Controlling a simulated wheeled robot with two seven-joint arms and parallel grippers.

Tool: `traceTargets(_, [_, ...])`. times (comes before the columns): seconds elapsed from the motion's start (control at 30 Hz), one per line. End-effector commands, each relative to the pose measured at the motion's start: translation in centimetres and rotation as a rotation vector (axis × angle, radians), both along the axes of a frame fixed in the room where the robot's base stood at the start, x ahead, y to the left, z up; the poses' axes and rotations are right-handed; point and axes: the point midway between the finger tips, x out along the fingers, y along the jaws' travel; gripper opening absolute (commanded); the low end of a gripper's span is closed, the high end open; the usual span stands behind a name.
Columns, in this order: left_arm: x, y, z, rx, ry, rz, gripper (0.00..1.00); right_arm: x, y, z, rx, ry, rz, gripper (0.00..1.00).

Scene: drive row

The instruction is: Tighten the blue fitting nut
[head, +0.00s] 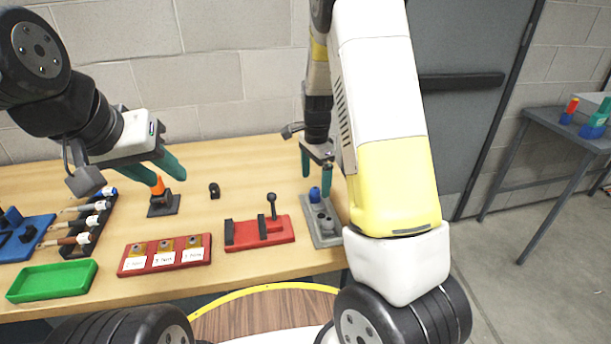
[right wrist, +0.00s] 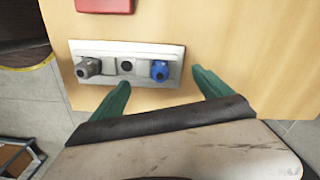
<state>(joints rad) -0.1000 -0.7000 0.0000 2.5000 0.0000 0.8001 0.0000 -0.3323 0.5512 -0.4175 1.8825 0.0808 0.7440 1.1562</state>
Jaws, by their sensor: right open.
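The blue fitting nut (head: 314,194) sits on a grey fitting plate (head: 327,240) near the table's right end. The right wrist view shows the nut (right wrist: 159,71) at one end of the plate (right wrist: 112,48). A dark round port (right wrist: 126,66) is in the middle and a grey fitting (right wrist: 88,67) at the other end. My right gripper (head: 316,182) points down over the blue nut, open. In the right wrist view its fingers stand apart on either side of the nut, not visibly touching it.
A red block with a black lever (head: 272,205) lies left of the plate. A red tray with labelled slots (head: 165,256), a green tray (head: 50,282) and a rack of tools (head: 88,225) are further left. A grey side table (head: 560,122) stands at right, apart.

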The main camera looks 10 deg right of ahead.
Motion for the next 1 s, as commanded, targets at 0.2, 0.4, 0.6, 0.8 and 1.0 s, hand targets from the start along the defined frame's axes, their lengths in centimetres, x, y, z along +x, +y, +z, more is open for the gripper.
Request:
traceTargets(0.2, [0.0, 0.0, 0.0, 0.0, 0.0, 0.0, 0.36, 0.1, 0.0, 1.8, 0.0, -0.002, 0.0, 0.89])
traceTargets(0.4, [0.0, 0.0, 0.0, 0.0, 0.0, 0.0, 0.36, 0.1, 0.0, 3.4, 0.0, -0.002, 0.001, 0.89])
traceTargets(0.6, [0.0, 0.0, 0.0, 0.0, 0.0, 0.0, 0.36, 0.0, 0.0, 4.8, 0.0, 0.0, 0.001, 0.89])
traceTargets(0.8, [0.0, 0.0, 0.0, 0.0, 0.0, 0.0, 0.36, 0.0, 0.0, 5.1, 0.0, 0.001, 0.0, 0.89])
traceTargets(1.0, [0.0, 0.0, 0.0, 0.0, 0.0, 0.0, 0.36, -0.1, 0.0, 5.2, 0.002, -0.002, 0.003, 0.89])
